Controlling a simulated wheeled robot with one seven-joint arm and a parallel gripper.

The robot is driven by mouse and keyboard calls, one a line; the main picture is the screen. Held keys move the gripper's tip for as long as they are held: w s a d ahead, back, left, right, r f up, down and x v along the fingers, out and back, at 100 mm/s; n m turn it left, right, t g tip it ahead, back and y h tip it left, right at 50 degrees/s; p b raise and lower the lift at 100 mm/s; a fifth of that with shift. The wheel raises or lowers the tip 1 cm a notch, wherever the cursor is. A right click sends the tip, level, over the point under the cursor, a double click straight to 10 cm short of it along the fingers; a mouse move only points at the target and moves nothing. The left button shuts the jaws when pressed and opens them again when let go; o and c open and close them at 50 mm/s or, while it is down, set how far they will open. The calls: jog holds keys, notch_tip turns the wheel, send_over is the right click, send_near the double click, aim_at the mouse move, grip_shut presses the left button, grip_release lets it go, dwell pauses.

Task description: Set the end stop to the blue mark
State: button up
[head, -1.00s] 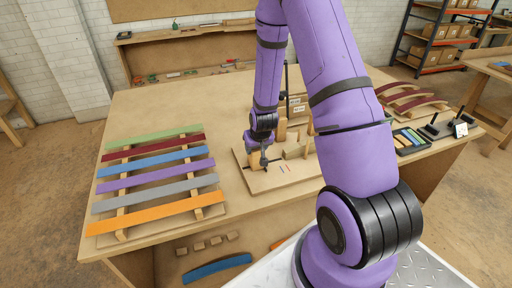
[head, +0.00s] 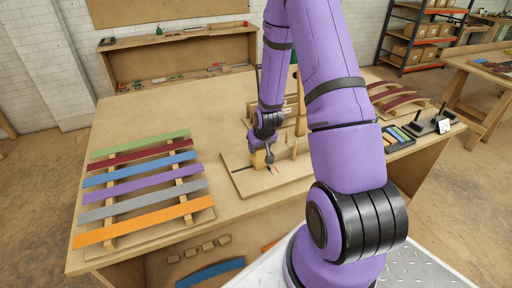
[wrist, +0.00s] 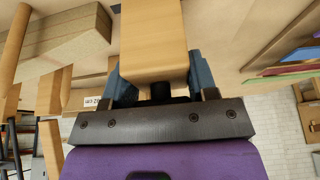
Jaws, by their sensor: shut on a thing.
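The end stop, a light wooden block (head: 258,159), stands on the wooden jig board (head: 245,183) in the middle of the bench. My gripper (head: 264,153) reaches down at it and is shut on it. In the wrist view, the block (wrist: 154,42) sits between my two blue-grey fingers (wrist: 158,85). A dark slot (head: 243,167) runs along the board to the left of the block. Small coloured marks (head: 275,170) lie just to the right of the block; a reddish one shows, but I cannot make out the blue mark clearly.
A rack of coloured strips (head: 145,185) stands on the left of the bench. Wooden posts and blocks (head: 292,140) rise on the board's right. Bare bench surrounds the board's left side.

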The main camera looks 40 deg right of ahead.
jog(key=o, duration=1.3)
jog(key=shift+r, duration=0.1)
jog(key=v, duration=1)
jog(key=shift+s+r, duration=0.2)
jog(key=shift+r, duration=0.05)
